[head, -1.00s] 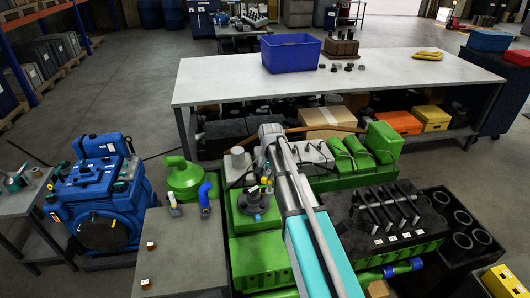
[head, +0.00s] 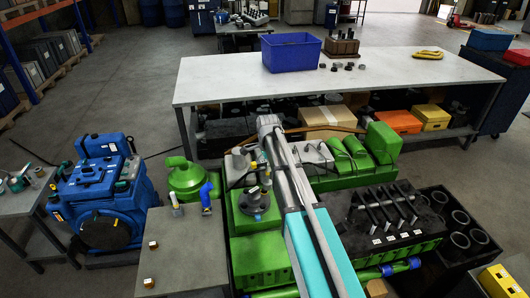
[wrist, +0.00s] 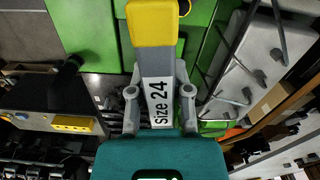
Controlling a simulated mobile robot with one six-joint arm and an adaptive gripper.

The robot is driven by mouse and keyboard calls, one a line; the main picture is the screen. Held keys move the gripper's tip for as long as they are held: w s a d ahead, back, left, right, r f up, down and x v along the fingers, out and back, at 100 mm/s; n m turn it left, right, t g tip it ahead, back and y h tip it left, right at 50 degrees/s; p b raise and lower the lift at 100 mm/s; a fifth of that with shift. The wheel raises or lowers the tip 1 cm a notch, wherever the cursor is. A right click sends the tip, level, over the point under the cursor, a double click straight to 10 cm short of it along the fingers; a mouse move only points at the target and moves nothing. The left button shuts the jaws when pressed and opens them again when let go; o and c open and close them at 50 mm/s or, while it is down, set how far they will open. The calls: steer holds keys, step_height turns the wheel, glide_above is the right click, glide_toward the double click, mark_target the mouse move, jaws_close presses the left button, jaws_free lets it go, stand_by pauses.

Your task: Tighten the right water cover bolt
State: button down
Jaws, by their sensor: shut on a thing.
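My gripper (wrist: 160,78) is shut on a grey tool (wrist: 157,62) marked "Size 24", with a yellow block-shaped end (wrist: 152,22) pointing away from the wrist. In the head view my arm reaches over the green engine, and my gripper cannot be made out there. A dark round fitting with small upright parts (head: 254,203) sits on a green block just left of my arm. In the wrist view, green engine surfaces (wrist: 85,25) lie behind the tool. I cannot make out the right water cover bolt, or whether the tool touches a bolt.
A grey workbench (head: 215,85) with a blue bin (head: 290,52) stands behind the engine. A grey table (head: 185,245) is at the engine's left, near a blue machine (head: 100,195). A black tray (head: 455,205) with round parts is at the right. Open floor lies at the back left.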

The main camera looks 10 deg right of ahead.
steer(key=w+r+m+p, duration=0.1)
steer(key=m, duration=0.2)
steer(key=w+r+m, duration=0.1)
steer(key=m, duration=0.3)
steer(key=w+r+m+p, duration=0.1)
steer(key=m, duration=0.2)
steer(key=shift+w+a+m+p, duration=0.3)
steer(key=shift+w+a+m, duration=0.05)
steer(key=shift+w+m, duration=0.05)
steer(key=shift+f+n, duration=0.1)
steer(key=shift+n, duration=0.2)
step_height(320, 180, down, 4)
steer(key=n+b, duration=0.4)
steer(key=n, duration=2.8)
steer(key=shift+f+n+b, duration=0.3)
steer(key=shift+f+b, duration=1.25)
steer(key=shift+b, duration=0.1)
steer(key=shift+f, duration=0.1)
